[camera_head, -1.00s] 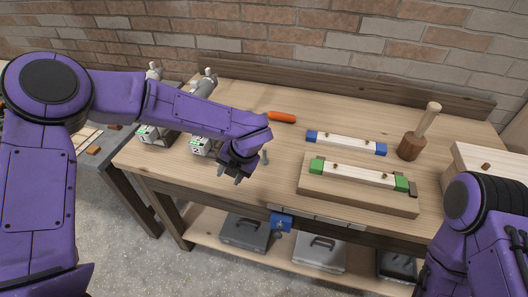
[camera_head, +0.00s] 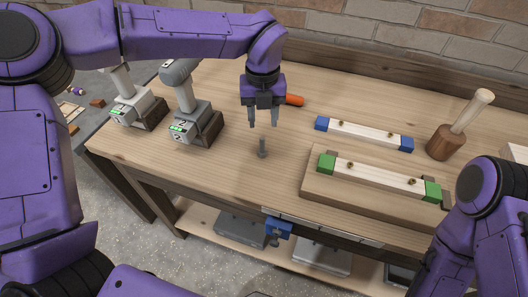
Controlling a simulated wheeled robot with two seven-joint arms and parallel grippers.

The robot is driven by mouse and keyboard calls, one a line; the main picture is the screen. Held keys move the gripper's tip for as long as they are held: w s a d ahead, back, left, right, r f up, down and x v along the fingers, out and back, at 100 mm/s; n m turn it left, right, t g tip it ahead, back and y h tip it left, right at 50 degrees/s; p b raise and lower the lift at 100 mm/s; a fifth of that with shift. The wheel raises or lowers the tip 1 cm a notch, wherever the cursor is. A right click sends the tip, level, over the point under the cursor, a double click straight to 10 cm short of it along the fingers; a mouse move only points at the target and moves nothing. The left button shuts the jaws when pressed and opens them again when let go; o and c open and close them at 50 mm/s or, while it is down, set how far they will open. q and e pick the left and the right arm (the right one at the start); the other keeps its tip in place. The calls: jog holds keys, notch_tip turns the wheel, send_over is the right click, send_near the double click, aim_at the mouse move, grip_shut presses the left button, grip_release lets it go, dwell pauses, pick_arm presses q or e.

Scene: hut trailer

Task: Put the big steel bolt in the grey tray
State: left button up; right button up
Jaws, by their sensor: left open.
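A grey steel bolt (camera_head: 263,148) stands upright on the wooden bench top, near the front middle. My left gripper (camera_head: 264,124) points down just above and behind the bolt in the picture, its two fingers apart and nothing between them. I cannot tell exactly how far it is from the bolt. My right arm (camera_head: 492,205) shows at the lower right, and its gripper is out of the picture. I make out no grey tray for certain.
Blue-ended (camera_head: 362,133) and green-ended (camera_head: 375,175) wooden bars lie to the right, with a mallet (camera_head: 445,143) beyond.

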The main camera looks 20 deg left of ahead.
aim_at(262, 138)
pick_arm(q)
jog(key=f, duration=0.3)
jog(key=w+f+p, duration=0.1)
jog(key=f, duration=0.1)
jog(key=f+p, duration=0.1)
jog(key=f, duration=0.1)
jog(key=s+f+p, duration=0.1)
jog(key=f, duration=0.1)
jog(key=shift+a+f, duration=0.15)
jog(key=shift+f, duration=0.15)
jog(key=shift+w+f, duration=0.2)
jog(key=shift+f, duration=0.35)
jog(key=shift+r, duration=0.1)
grip_shut()
